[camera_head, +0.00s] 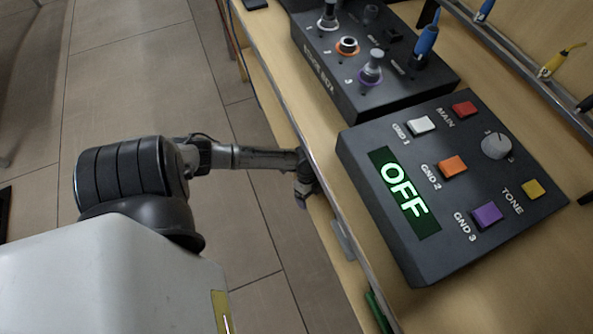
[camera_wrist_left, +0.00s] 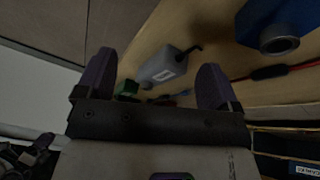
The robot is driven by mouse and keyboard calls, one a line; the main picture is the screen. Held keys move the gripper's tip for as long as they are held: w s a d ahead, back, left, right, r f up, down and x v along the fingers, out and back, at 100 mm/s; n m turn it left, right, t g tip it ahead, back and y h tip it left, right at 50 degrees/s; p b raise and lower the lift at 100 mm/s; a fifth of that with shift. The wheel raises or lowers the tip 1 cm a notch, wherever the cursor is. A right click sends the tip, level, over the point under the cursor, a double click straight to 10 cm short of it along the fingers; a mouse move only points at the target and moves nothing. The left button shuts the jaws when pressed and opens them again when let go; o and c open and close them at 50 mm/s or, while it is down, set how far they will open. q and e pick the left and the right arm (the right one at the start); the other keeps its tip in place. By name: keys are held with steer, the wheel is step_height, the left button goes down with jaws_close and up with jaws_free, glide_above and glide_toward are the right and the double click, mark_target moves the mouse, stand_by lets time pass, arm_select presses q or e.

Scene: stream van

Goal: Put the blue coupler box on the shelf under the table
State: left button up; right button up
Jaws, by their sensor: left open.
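A blue box (camera_wrist_left: 262,18) with a round grey connector on its front stands at the upper right of the left wrist view, cut off by the frame edge. It appears to rest on the wooden surface there. I do not see it in the head view. My left gripper (camera_head: 305,190) is at the table's left edge, over the lower wooden shelf (camera_head: 262,82). In the left wrist view my left gripper (camera_wrist_left: 157,60) is open, with nothing held between its fingers. The blue box is beyond the right finger, apart from it. My right gripper is not in view.
A grey adapter (camera_wrist_left: 166,66) with a cable and a green item (camera_wrist_left: 128,88) lie beyond the fingers. A red cable runs below the blue box. On the tabletop stand a control box reading OFF (camera_head: 405,195) and a black patch box (camera_head: 345,85).

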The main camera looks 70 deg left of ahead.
arm_select(q)
steer(key=s+d+r+n+t+y, duration=0.1)
steer(key=s+d+r+n, duration=0.2)
steer(key=d, duration=0.5)
steer(key=s+d+r, duration=0.3)
steer(key=s+d, duration=0.1)
steer(key=d, duration=0.3)
steer(key=s+r+n+t+y, duration=0.2)
steer(key=s+r+n+y, duration=0.1)
steer(key=r+n, duration=0.4)
step_height(320, 180, up, 3)
steer(key=shift+s+r+n, duration=0.1)
steer(key=shift+s+n, duration=0.2)
steer(key=shift+s, duration=0.4)
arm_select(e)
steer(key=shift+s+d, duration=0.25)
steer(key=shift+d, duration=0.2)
arm_select(q)
steer(key=shift+w, duration=0.1)
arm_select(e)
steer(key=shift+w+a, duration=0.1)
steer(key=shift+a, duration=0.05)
arm_select(q)
step_height(320, 180, up, 65)
steer(key=p, duration=6.5)
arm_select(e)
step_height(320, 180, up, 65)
arm_select(q)
steer(key=shift+d, duration=0.1)
